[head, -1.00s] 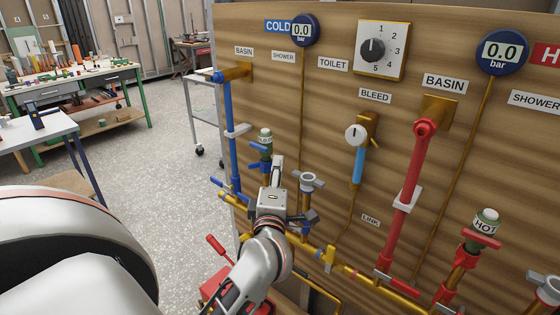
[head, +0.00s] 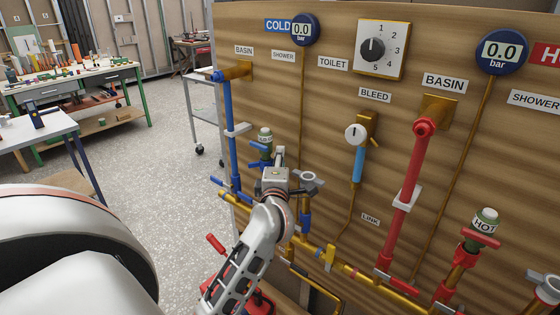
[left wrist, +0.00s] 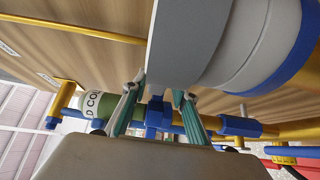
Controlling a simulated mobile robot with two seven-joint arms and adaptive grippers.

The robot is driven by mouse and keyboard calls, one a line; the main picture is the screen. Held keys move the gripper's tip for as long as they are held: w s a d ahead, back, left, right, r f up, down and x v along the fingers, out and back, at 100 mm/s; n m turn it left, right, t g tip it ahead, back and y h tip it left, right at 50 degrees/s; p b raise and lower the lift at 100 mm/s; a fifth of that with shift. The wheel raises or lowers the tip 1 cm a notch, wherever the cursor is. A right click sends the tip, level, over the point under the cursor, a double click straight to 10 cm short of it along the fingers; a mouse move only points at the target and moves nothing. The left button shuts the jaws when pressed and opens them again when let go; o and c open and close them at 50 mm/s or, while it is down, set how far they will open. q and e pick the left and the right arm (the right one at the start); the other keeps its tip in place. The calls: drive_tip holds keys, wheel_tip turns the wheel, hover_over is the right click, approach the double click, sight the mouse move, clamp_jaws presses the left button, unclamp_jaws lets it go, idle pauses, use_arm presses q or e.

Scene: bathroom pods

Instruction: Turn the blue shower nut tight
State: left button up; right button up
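My left gripper (head: 279,153) is at the cold side of the wooden board, just right of the green COLD fitting (head: 265,138). In the left wrist view its two teal fingers (left wrist: 158,112) stand apart, one on each side of a blue nut (left wrist: 156,117) on the pipe line. The gripper is open, and I cannot tell whether a finger touches the nut. The green COLD fitting also shows at the left there (left wrist: 95,105). In the head view my gripper and arm hide the nut. My right gripper is not in view.
A grey-topped blue pipe end (head: 312,181) stands close right of my gripper; a large grey and blue cylinder (left wrist: 230,45) crowds the wrist view. A blue basin pipe (head: 229,125) stands to the left. Yellow pipes (head: 310,250) run below.

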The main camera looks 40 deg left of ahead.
use_arm(q)
clamp_jaws()
